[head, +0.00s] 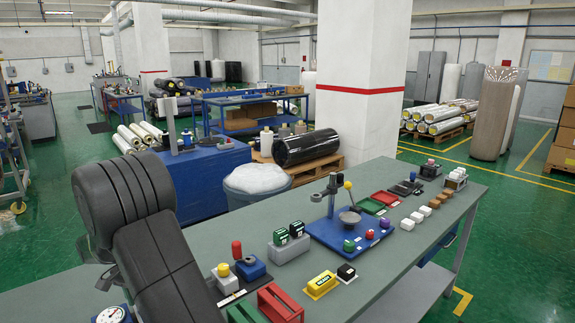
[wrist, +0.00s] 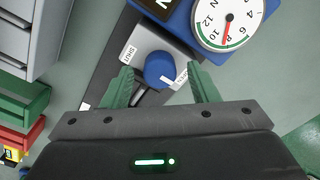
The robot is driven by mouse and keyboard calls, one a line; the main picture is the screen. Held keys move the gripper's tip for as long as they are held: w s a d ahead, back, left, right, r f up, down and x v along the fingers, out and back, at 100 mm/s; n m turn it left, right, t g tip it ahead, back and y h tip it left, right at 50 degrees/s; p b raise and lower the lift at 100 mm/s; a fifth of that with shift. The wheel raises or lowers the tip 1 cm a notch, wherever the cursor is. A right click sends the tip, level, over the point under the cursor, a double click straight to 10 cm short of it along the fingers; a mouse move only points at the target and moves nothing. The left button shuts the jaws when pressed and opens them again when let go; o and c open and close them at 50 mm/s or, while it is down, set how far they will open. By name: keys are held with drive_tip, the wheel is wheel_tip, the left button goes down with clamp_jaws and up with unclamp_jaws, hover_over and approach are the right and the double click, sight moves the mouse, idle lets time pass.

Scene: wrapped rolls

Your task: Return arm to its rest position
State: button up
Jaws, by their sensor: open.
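My gripper (wrist: 160,74) is open in the wrist view, with its two green fingers apart and nothing held. A blue knob (wrist: 159,69) with a white pointer mark sits on a grey labelled block (wrist: 143,46). It shows between the fingertips, and I cannot tell how far the fingers are above it. In the head view my dark arm fills the lower left, bent over the workbench (head: 400,270). The gripper is hidden there.
A round white dial gauge (wrist: 229,20) on a blue body is close to the right finger. Green (wrist: 22,101) and red (wrist: 18,138) bins are at left. A blue-based press (head: 350,235), stamps (head: 289,240) and small blocks stand along the bench.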

drive_tip(key=m, duration=0.4)
drive_tip(key=shift+p, duration=0.35)
drive_tip(key=shift+d, duration=0.15)
